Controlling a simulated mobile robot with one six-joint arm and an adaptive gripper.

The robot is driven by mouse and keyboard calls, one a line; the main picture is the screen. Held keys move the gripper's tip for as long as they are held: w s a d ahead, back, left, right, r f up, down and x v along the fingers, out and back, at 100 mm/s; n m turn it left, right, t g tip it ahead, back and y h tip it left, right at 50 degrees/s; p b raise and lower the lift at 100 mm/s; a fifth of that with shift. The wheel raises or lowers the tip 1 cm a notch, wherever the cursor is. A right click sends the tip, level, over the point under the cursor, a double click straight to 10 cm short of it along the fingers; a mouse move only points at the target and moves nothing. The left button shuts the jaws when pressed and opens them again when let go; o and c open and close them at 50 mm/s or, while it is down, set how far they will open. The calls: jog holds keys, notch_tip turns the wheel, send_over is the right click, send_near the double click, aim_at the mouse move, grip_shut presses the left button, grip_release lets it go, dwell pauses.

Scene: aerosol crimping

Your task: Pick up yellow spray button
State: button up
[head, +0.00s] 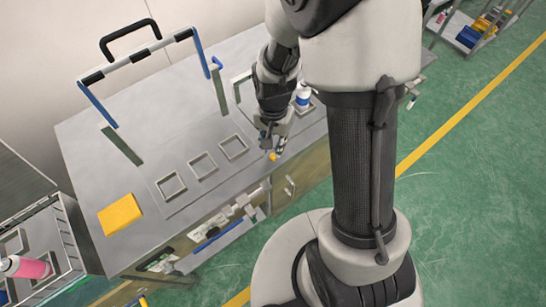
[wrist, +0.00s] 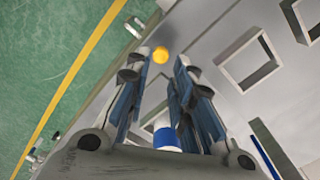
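The yellow spray button (head: 272,156) is a small yellow round piece near the front edge of the table. In the wrist view the button (wrist: 161,55) appears between the tips of my two fingers, with a gap on each side. My gripper (head: 272,143) is open and points down close above or beside the button. In the wrist view my gripper (wrist: 162,62) shows two blue-grey fingers spread apart with nothing held. I cannot tell the exact height left between tips and button.
A white and blue can (head: 303,97) stands right behind my gripper. Square recesses (head: 203,166) line the grey table (head: 80,150). A yellow block (head: 120,214) lies at the left. A handled frame (head: 137,58) rises at the back. A pink bottle (head: 27,267) is at lower left.

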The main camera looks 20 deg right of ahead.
aim_at(274, 152)
notch_tip(274, 152, down, 5)
jog(key=shift+w+f+b, duration=0.1)
jog(key=shift+f+b, duration=0.1)
jog(key=shift+b, duration=1)
jog(key=shift+r, duration=0.1)
jog(key=shift+c, duration=1.4)
jog(key=shift+r, duration=0.1)
